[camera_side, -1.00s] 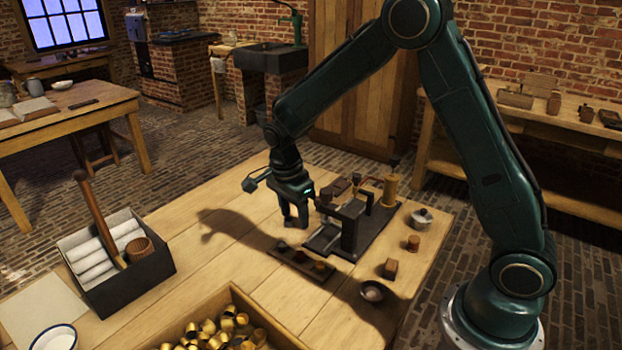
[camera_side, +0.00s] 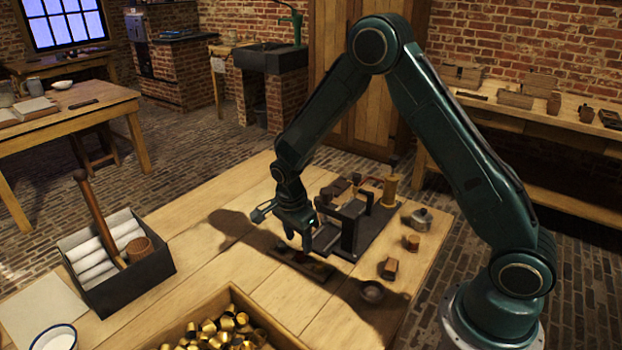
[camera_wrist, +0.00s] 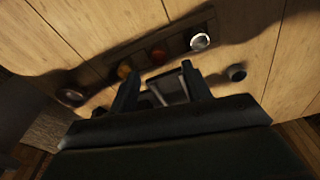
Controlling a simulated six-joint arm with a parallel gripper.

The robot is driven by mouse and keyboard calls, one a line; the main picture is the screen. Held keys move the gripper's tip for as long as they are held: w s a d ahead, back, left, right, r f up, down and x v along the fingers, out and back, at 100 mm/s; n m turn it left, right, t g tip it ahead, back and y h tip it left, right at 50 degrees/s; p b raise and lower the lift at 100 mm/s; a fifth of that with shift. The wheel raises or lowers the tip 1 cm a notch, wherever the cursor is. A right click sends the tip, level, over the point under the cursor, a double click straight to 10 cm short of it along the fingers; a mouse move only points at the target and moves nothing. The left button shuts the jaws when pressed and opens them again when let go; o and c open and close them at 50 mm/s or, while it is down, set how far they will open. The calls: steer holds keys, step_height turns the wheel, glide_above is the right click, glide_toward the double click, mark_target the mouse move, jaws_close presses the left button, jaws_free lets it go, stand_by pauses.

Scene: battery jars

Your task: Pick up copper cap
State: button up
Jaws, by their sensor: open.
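My gripper (camera_side: 298,243) is open and points down close above the small dark tray (camera_side: 272,252). In the wrist view the two fingers of my gripper (camera_wrist: 160,72) are spread, with nothing held between their tips. The tray (camera_wrist: 178,48) holds a row of small round caps. A reddish, copper-coloured cap (camera_wrist: 159,54) sits in the middle, just beyond the fingertips. A shiny silver cap (camera_wrist: 200,41) is to its right and an amber-brown one (camera_wrist: 124,72) to its left. In the side view my gripper and shadow hide most of the caps.
A dark press stand (camera_side: 350,228) with a brass column (camera_side: 390,190) stands close right of my gripper. A small pot (camera_side: 421,218), small blocks and a bowl (camera_side: 371,291) lie further right. A crate of brass caps (camera_side: 275,318) is in front.

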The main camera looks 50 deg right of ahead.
mark_target(300, 257)
steer(key=shift+s+d+f, duration=0.1)
steer(key=shift+f, duration=2.1)
steer(key=c, duration=1)
